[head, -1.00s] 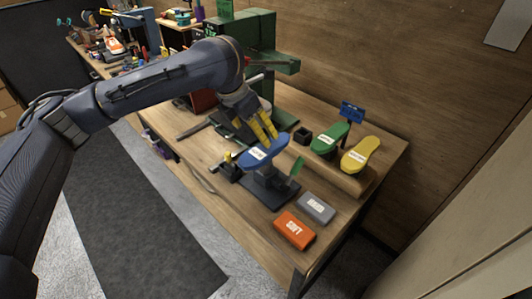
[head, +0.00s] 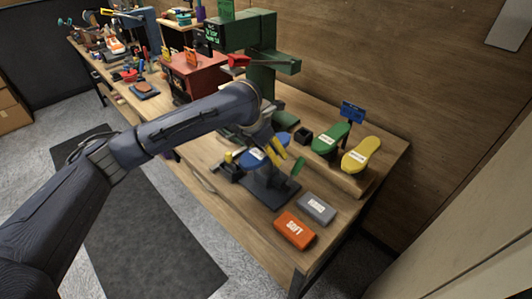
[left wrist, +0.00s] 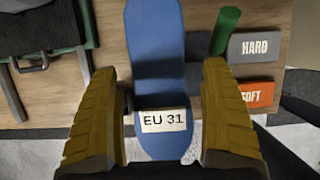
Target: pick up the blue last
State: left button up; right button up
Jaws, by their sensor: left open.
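The blue last (head: 252,158) sits raised on a dark stand (head: 268,192) near the front of the workbench. In the left wrist view the blue last (left wrist: 155,60) runs lengthwise between my fingers and bears a white "EU 31" label. My left gripper (head: 277,146) is at the last, its yellow fingers partly hidden by my arm in the head view. In the left wrist view my left gripper (left wrist: 160,115) is open, one finger on each side of the last, with gaps showing. My right gripper is not in view.
A green last (head: 330,138) and a yellow last (head: 361,153) stand on a wooden block to the right. An orange "SOFT" block (head: 294,230) and a grey "HARD" block (head: 316,208) lie in front. A green press (head: 262,65) stands behind.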

pick_arm(q)
jog(key=shift+x, duration=1.25)
jog(key=shift+c, duration=0.3)
jog(key=c, duration=1.3)
